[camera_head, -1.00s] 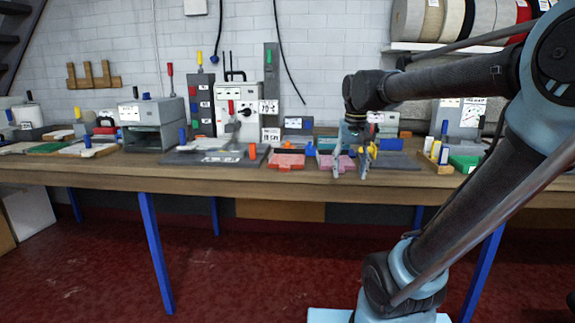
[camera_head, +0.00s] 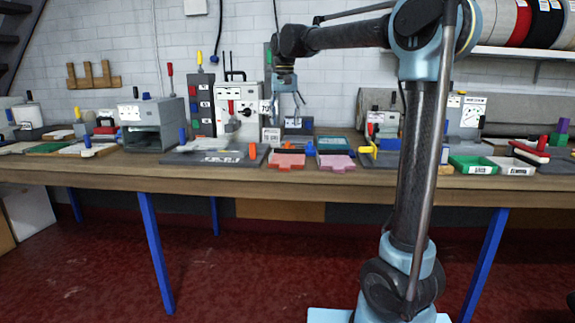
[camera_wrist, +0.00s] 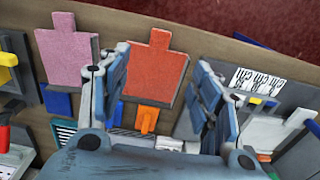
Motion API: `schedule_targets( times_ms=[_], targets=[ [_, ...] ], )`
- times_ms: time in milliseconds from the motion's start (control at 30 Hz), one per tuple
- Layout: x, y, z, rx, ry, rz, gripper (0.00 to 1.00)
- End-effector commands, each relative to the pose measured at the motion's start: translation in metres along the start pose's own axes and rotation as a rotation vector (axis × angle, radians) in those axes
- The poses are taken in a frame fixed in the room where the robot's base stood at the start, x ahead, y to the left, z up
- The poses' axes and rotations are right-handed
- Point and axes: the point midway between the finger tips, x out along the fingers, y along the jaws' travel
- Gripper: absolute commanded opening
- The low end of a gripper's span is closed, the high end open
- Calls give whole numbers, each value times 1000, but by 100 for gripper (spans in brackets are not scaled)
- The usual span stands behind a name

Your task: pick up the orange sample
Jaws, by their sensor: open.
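The orange sample (camera_head: 287,161) is a flat, notched orange-red swatch near the front edge of the workbench, with a small orange peg (camera_head: 292,146) behind it. In the wrist view the sample (camera_wrist: 155,70) shows between my two fingers, its lower part beside the orange peg. My gripper (camera_head: 288,107) is open and empty, pointing down, above and behind the sample and apart from it. A similar pink sample (camera_head: 336,162) lies just to its right; it shows left of my gripper in the wrist view (camera_wrist: 66,52).
A dark board (camera_head: 213,157) with a grey tool and white label lies left of the sample. A white tester box (camera_head: 240,105) stands behind it at the wall. A green tray (camera_head: 473,165) and white tray (camera_head: 512,166) sit at right. The bench's front edge is close.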

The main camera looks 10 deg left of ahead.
Motion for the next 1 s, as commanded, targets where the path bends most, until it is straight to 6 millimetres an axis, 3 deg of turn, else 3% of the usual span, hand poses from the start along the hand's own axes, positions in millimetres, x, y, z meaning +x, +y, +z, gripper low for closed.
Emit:
schedule_targets(
  times_ms=[167, 700, 1000],
  targets=[
    [17, -2, -1, 1, -1, 0, 58],
    [107, -1, 0, 1, -1, 0, 58],
    [126, -1, 0, 1, -1, 0, 58]
  ],
)
